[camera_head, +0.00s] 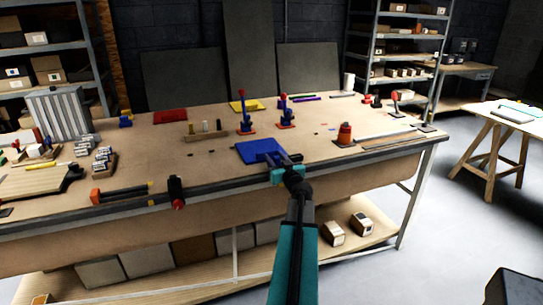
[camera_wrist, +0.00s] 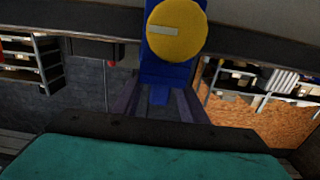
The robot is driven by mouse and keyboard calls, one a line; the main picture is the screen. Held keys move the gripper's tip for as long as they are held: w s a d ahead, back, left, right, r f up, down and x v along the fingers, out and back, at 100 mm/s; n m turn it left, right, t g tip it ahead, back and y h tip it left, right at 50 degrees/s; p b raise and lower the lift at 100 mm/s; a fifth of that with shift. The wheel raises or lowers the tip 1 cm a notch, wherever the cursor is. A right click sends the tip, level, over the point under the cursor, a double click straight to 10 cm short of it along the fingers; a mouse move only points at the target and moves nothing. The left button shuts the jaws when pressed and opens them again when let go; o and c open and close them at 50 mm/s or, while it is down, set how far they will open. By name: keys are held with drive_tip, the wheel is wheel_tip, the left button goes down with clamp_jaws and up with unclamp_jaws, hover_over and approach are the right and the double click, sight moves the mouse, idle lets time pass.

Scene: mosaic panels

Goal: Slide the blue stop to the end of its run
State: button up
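A flat blue piece (camera_head: 260,150) lies near the front edge of the workbench in the head view. My gripper (camera_head: 284,158) is at its right front corner, fingers pointing away from me over the bench. In the wrist view, a blue part (camera_wrist: 160,75) with a round yellow disc (camera_wrist: 177,30) fills the top middle. My gripper's two dark fingers (camera_wrist: 160,98) stand apart, one on each side of the blue part's lower end. I cannot tell whether they touch it. Which blue part is the stop, and its run, cannot be made out clearly.
Two blue toggle clamps with red handles (camera_head: 245,118) stand behind the blue piece. A red and orange cylinder (camera_head: 345,132) stands to its right. A black and red fitting (camera_head: 176,190) sits on the front edge to the left. Bare bench top (camera_head: 215,160) lies left of the blue piece.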

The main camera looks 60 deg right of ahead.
drive_tip(key=shift+p+x, duration=0.35)
drive_tip(key=shift+x, duration=0.85)
